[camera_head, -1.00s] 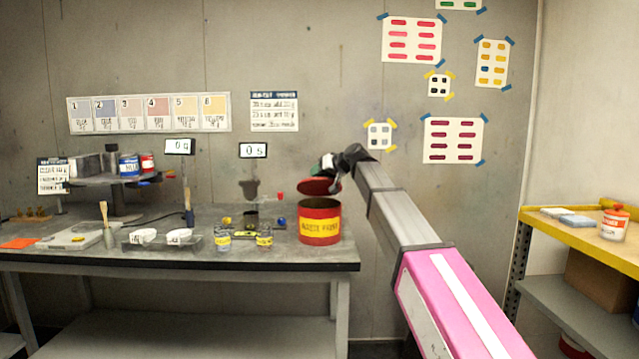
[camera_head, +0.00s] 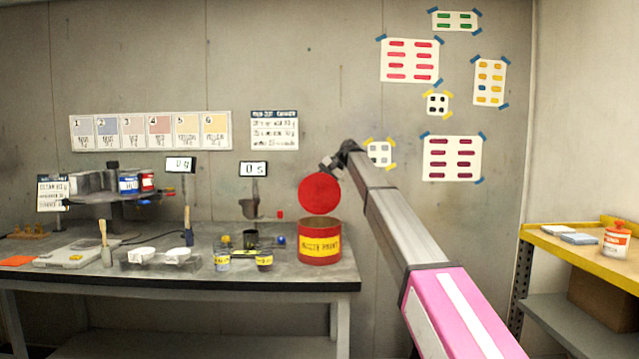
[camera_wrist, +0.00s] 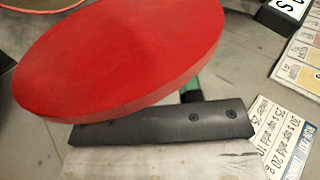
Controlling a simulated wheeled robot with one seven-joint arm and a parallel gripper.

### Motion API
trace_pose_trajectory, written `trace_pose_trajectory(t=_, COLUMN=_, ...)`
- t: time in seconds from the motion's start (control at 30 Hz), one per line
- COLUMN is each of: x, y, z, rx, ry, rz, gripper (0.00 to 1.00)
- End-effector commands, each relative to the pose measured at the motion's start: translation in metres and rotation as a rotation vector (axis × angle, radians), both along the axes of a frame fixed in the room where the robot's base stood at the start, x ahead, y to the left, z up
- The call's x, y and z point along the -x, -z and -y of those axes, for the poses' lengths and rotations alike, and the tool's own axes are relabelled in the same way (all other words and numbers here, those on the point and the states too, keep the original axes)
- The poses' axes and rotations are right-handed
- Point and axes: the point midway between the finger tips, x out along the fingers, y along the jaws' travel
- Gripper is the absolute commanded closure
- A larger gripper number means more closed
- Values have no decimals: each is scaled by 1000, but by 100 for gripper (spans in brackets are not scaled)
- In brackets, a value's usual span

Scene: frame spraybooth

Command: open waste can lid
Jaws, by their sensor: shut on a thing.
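The red waste can (camera_head: 320,253) with a yellow "WASTE PAINT" label stands upright near the right end of the bench. Its round red lid (camera_head: 319,194) is tipped up nearly vertical above the can, its flat face toward the head camera. My gripper (camera_head: 333,163) is at the lid's upper right edge, shut on the lid. In the wrist view the lid (camera_wrist: 115,60) fills the upper left, and one dark gripper finger (camera_wrist: 165,126) lies along its edge. The exact grip contact is hidden by the lid. Part of a round rim shows at the top left corner there.
A yellow-edged shelf (camera_head: 590,248) is at the right. The wall with charts is close behind the lid.

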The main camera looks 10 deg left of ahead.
Motion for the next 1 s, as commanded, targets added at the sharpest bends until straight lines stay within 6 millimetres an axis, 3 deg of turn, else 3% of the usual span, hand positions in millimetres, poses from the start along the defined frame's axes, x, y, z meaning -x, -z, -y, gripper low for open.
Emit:
trace_pose_trajectory(t=0.3, x=-19, y=5, z=-5, rx=29, ry=1, rz=-127, gripper=100)
trace_pose_trajectory(t=0.87, x=-21, y=8, z=-5, rx=37, ry=1, rz=-155, gripper=100)
trace_pose_trajectory(t=0.9, x=-21, y=8, z=-5, rx=37, ry=1, rz=-155, gripper=61)
trace_pose_trajectory(t=0.97, x=-20, y=8, z=-5, rx=37, ry=0, rz=-155, gripper=45)
trace_pose_trajectory(t=1.0, x=-20, y=8, z=-5, rx=37, ry=0, rz=-155, gripper=45)
